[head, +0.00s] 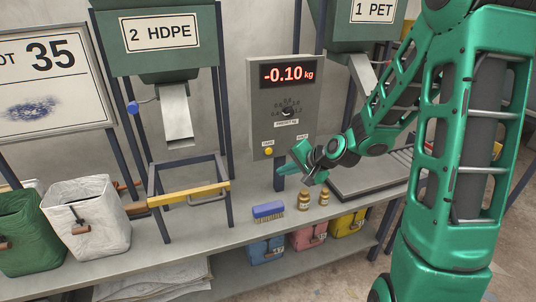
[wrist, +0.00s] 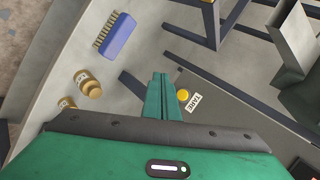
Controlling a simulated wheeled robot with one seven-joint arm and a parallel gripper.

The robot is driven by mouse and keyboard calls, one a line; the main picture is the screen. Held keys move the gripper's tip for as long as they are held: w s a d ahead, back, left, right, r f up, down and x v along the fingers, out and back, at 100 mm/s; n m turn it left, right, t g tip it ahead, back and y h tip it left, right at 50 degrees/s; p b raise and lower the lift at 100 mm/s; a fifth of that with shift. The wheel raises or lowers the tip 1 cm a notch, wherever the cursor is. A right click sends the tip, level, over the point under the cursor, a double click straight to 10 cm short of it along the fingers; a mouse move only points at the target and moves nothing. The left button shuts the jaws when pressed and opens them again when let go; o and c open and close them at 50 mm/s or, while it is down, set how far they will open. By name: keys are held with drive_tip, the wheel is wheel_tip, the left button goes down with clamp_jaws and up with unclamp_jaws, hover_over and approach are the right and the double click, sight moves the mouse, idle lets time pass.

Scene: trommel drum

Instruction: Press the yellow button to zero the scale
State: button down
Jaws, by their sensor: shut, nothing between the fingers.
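The scale's grey control box (head: 284,75) stands behind the bench and its red display reads -0.10 kg. The yellow button (head: 268,151) is low on the left of its face, under a small label. In the wrist view the yellow button (wrist: 183,96) shows beside a label reading TARE. My gripper (head: 284,170) is shut and empty, just below and to the right of the button in the head view. In the wrist view my gripper's fingertips (wrist: 160,77) are together, a little left of the button. I see a gap in the picture; contact does not show.
A blue brush (head: 268,211) and two small brown jars (head: 304,200) are on the bench below my gripper. A yellow-barred frame (head: 189,194) stands left. The scale platform (head: 370,177) lies right, behind my arm. A dial (head: 287,111) is above the button.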

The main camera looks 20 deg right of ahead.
idle(0.3)
drive_tip(key=shift+w, duration=4.4)
drive_tip(key=shift+w, duration=0.1)
drive_tip(key=shift+w, duration=0.25)
drive_tip(key=shift+w, duration=0.45)
drive_tip(key=shift+s, duration=0.9)
drive_tip(key=shift+s, duration=2.5)
